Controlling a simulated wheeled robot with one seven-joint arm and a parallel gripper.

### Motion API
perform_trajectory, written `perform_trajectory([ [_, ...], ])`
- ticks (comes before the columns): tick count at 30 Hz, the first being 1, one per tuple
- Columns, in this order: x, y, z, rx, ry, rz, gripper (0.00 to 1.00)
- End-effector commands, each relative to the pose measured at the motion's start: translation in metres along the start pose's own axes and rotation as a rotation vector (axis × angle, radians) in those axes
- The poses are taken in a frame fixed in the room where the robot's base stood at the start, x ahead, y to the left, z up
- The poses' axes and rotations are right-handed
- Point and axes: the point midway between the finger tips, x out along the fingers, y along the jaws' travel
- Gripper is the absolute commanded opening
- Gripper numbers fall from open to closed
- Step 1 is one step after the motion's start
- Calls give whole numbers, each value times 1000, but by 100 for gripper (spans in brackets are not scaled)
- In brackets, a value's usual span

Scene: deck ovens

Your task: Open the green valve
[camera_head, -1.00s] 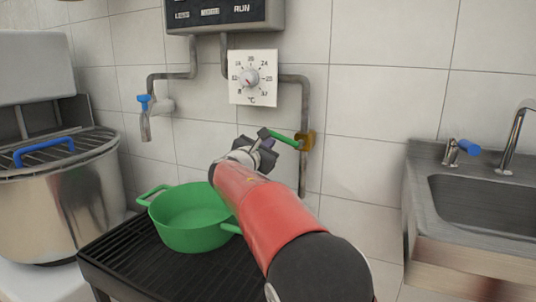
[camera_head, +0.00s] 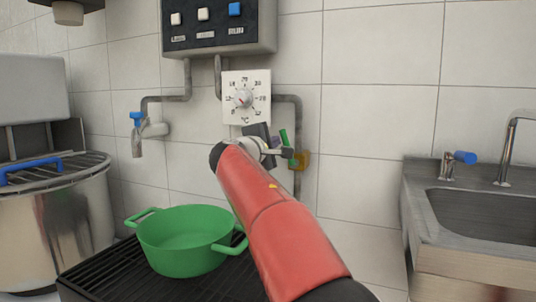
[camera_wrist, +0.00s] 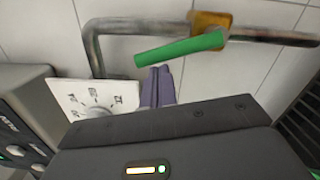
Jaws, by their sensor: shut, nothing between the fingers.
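The green valve lever (camera_head: 284,138) sits on a brass valve body (camera_head: 301,160) on the grey wall pipe to the right of the dial. In the head view it points steeply up and slightly left; in the wrist view the lever (camera_wrist: 180,49) lies at a small angle to the pipe, nearly along it. My gripper (camera_head: 276,142) is at the lever's left side. In the wrist view its purple fingers (camera_wrist: 157,86) are together and empty, with their tips close beside the lever; I cannot tell if they touch. My gripper and wrist partly hide the lever in the head view.
The white dial plate (camera_head: 246,98) is close to my gripper. A control box (camera_head: 220,28) hangs above. A blue-handled tap (camera_head: 137,120) is left. A green pot (camera_head: 180,250) stands below on a black grate. A sink (camera_head: 480,210) is right, with bare wall between.

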Motion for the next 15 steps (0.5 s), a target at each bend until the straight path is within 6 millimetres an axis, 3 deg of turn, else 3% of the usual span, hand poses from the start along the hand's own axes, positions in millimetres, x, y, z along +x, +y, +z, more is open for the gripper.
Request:
perform_trajectory([
  [15,2,3,23,285,-4,-14,0],
])
